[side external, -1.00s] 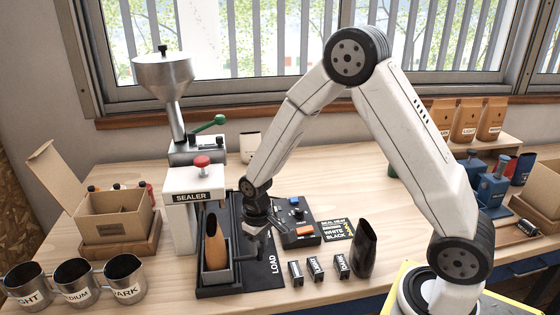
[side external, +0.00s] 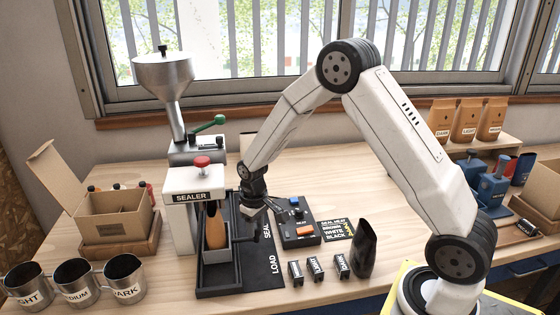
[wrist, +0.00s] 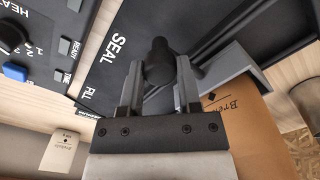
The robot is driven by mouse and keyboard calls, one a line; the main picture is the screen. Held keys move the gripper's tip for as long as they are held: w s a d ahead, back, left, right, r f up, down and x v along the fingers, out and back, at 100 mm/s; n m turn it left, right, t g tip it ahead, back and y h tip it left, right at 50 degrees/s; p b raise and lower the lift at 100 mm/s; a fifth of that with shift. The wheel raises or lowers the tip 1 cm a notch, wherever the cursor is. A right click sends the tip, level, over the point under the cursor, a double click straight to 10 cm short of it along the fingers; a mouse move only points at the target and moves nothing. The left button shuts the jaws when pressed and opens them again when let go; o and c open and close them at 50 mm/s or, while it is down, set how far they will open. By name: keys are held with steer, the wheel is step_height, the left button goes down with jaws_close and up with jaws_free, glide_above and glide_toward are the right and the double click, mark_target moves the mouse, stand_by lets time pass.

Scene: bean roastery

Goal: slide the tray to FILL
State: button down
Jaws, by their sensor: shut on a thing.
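The grey tray (side external: 217,253) sits in the black track with a brown bag (side external: 214,230) standing upright in it. The wrist view shows the two fingers either side of the knob, level with the SEAL mark (wrist: 105,49). The FILL mark (wrist: 82,93) lies farther along the track. The LOAD mark (side external: 273,265) is at the track's near end.
A steel hopper (side external: 163,75) with a green lever stands behind the sealer. A control box (side external: 296,228) with an orange button is right of the track. Small labelled blocks (side external: 317,268) and a dark bag (side external: 365,250) stand near the front. Steel cups (side external: 75,280) are at left.

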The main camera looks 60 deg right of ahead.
steer(key=w+d, duration=1.2)
steer(key=shift+w+d, duration=0.35)
steer(key=shift+d, duration=0.05)
steer(key=shift+w+d, duration=0.65)
steer(key=shift+d, duration=0.1)
steer(key=c, duration=0.5)
jaws_free()
steer(key=shift+w, duration=0.1)
steer(key=shift+o, duration=1.1)
step_height(320, 180, up, 8)
steer(key=shift+f, duration=0.15)
